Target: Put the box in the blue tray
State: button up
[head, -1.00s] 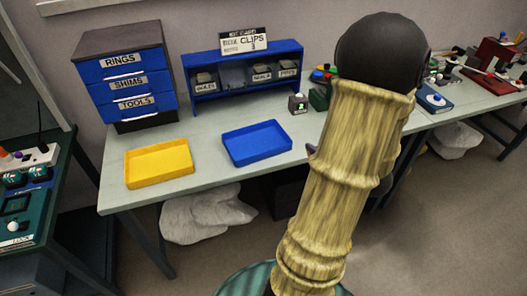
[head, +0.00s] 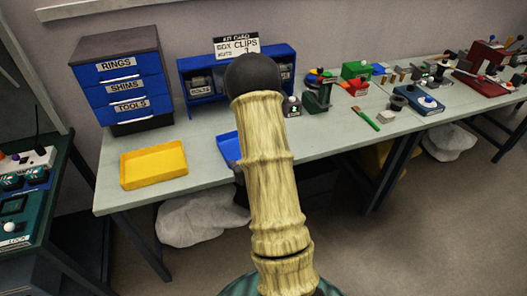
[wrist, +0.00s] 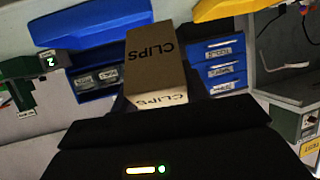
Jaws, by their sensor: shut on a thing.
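A brown box marked CLIPS (wrist: 152,60) is held in my gripper (wrist: 157,103), which is shut on it in the wrist view. The blue tray (head: 227,150) lies on the bench in the head view, mostly hidden behind my arm. It also shows in the wrist view (wrist: 92,25), at the upper left, beside the box in the picture and apart from it. The part of the tray that shows is empty. My gripper and the box are hidden behind my arm in the head view.
An empty yellow tray (head: 153,166) lies left of the blue one. A blue drawer cabinet (head: 128,88) and a blue bin rack (head: 195,104) with a kit card (head: 237,46) stand behind. A small counter box (head: 291,106) and a green tool (head: 318,92) stand to the right.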

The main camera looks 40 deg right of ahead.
jog(key=w+a+f, duration=0.1)
jog(key=a+f, duration=0.5)
jog(key=a, duration=0.3)
jog(key=w+a+f+n+y, duration=0.1)
jog(key=w+a+f, duration=0.1)
jog(key=a+f, duration=0.4)
jog(key=a, duration=0.4)
jog(key=shift+f, duration=0.1)
